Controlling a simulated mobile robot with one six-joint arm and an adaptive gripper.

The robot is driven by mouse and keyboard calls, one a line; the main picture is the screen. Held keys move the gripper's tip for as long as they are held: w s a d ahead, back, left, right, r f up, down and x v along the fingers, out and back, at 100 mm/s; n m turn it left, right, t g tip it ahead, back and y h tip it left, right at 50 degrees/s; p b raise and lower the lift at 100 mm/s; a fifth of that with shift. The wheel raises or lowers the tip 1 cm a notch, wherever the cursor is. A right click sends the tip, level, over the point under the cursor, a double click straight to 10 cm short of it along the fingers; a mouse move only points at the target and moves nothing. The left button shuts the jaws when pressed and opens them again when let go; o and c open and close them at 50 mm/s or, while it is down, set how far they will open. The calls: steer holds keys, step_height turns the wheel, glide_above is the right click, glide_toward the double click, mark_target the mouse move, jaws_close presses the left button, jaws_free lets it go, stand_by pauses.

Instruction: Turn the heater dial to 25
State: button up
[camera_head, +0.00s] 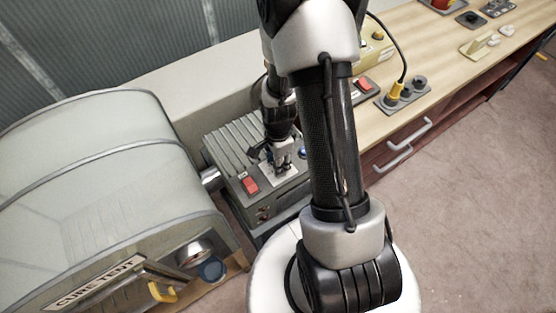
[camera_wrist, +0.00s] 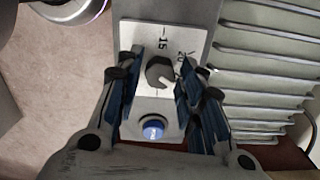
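The heater (camera_head: 232,150) is a grey ribbed box left of my arm in the head view. Its light dial plate (camera_wrist: 148,42) fills the middle of the wrist view, with the marks 15 and 20 readable. The dark round dial (camera_wrist: 159,73) sits on this plate, between and beyond my fingers. A blue button (camera_wrist: 153,128) is below it in the wrist view. My gripper (camera_wrist: 157,88) is open over the plate, one finger on each side of the dial, with no clear contact. In the head view my gripper (camera_head: 283,163) hides the dial. Any 25 mark is not readable.
A red switch (camera_head: 250,185) is on the heater beside my gripper. A grey rounded cover labelled CURE TENT (camera_head: 100,180) stands at the left. A wooden counter (camera_head: 425,55) with switches and plugs runs to the upper right. Carpet (camera_head: 470,200) at the right is clear.

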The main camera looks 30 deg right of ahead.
steer(key=shift+o, duration=0.6)
steer(key=shift+r, duration=0.1)
steer(key=shift+r, duration=0.4)
step_height(320, 180, up, 11)
